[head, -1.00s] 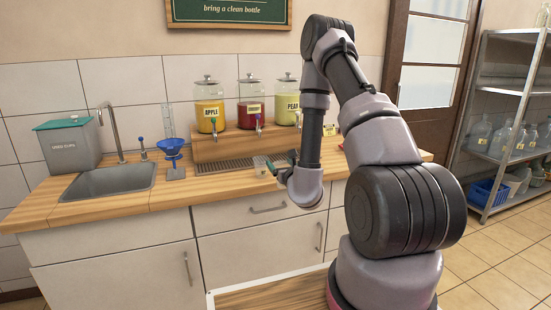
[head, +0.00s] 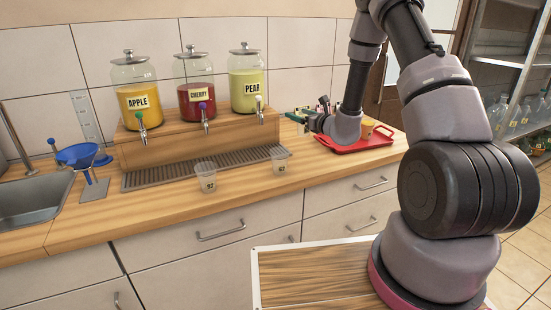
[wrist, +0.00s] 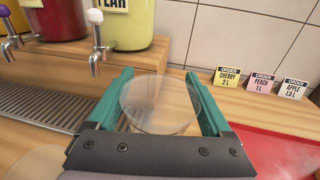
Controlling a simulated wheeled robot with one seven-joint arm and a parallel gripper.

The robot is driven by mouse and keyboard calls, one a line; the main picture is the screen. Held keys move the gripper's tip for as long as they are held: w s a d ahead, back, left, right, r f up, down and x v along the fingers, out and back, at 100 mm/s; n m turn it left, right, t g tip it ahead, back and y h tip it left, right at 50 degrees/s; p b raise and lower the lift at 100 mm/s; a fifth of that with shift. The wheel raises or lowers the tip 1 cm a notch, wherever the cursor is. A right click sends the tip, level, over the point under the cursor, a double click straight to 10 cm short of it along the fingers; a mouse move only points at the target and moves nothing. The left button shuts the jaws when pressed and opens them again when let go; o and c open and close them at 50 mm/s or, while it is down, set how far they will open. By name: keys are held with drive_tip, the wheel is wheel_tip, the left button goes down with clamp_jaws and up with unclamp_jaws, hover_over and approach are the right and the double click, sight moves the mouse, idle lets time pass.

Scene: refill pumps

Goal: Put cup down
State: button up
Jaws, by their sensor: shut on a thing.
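My gripper (wrist: 161,104) has teal fingers on both sides of a clear plastic cup (wrist: 158,112) and is shut on it. The cup looks empty and its round rim faces the wrist camera. In the head view my gripper (head: 303,118) is beside the red tray, right of the pear dispenser, partly hidden by my wrist; the held cup cannot be made out there. Two other clear cups stand upright on the counter, one on the left (head: 206,178) and one on the right (head: 279,161), in front of the drip grate.
A red tray (head: 352,149) holding an orange-filled cup (head: 367,129) lies at the right. Order cards (wrist: 262,83) stand behind it. The apple (head: 137,104), cherry (head: 195,98) and pear (head: 247,91) dispensers stand on a wooden riser.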

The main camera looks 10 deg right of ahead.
drive_tip(key=shift+y, duration=0.3)
drive_tip(key=shift+w+a+f, duration=0.1)
drive_tip(key=shift+w+f, duration=0.05)
drive_tip(key=shift+f, duration=1.45)
drive_tip(key=shift+w+a+f, duration=0.1)
drive_tip(key=shift+f, duration=1.5)
drive_tip(key=shift+w+a+f, duration=0.1)
drive_tip(key=shift+w+f, duration=0.05)
drive_tip(key=shift+f, duration=1.45)
drive_tip(key=shift+f, duration=0.1)
drive_tip(key=o, duration=1.1)
